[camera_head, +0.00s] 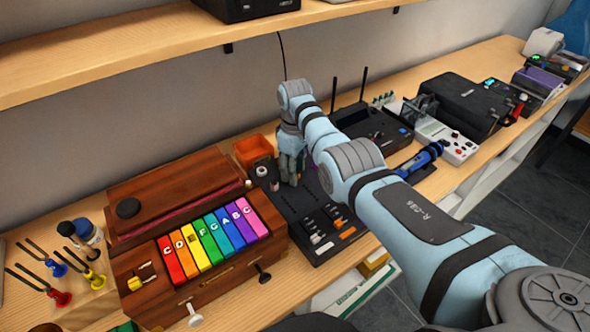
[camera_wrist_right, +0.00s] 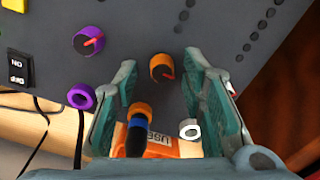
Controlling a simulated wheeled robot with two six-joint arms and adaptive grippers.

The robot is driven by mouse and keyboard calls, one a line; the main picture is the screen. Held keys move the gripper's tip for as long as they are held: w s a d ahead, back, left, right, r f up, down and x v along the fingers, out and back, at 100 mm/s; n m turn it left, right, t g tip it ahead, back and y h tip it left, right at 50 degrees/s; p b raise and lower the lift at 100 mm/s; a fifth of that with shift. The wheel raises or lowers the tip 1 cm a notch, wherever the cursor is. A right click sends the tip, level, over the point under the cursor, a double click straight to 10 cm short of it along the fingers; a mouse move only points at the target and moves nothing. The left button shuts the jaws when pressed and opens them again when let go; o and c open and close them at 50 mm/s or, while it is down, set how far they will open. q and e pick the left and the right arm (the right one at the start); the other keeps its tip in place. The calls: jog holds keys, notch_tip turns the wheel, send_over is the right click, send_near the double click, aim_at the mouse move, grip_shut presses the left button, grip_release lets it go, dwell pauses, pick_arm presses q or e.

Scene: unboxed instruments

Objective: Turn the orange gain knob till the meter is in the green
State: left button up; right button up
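The orange knob (camera_wrist_right: 161,68) with a red pointer line is on a dark grey panel (camera_wrist_right: 205,22) in the right wrist view. My right gripper (camera_wrist_right: 163,78) is open, with one finger on each side of the knob; I cannot tell whether either touches it. In the head view my right gripper (camera_head: 291,168) points down over the rear part of a black device (camera_head: 322,250), and the knob is hidden there. I cannot make out a meter in either view. My left gripper is not in view.
A purple knob (camera_wrist_right: 89,40), purple socket (camera_wrist_right: 81,96), ON/OFF switch (camera_wrist_right: 17,69) and cable plug (camera_wrist_right: 138,130) sit close to the fingers. A coloured-key wooden instrument (camera_head: 212,240) and an orange box (camera_head: 254,149) flank the device.

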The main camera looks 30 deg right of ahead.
jog(key=shift+s+r, duration=0.2)
jog(key=shift+s, duration=0.1)
jog(key=shift+c, duration=1.4)
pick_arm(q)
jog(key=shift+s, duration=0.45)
pick_arm(e)
grip_shut()
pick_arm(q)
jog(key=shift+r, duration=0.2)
pick_arm(e)
jog(key=shift+r+m+p, duration=0.1)
jog(key=shift+m+p, duration=0.4)
jog(key=shift+m, duration=0.2)
jog(key=shift+m+p, duration=0.35)
jog(key=shift+m, duration=0.85)
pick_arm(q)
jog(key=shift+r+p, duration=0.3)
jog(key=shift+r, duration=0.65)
pick_arm(e)
jog(key=m, duration=0.4)
jog(key=shift+m, duration=0.4)
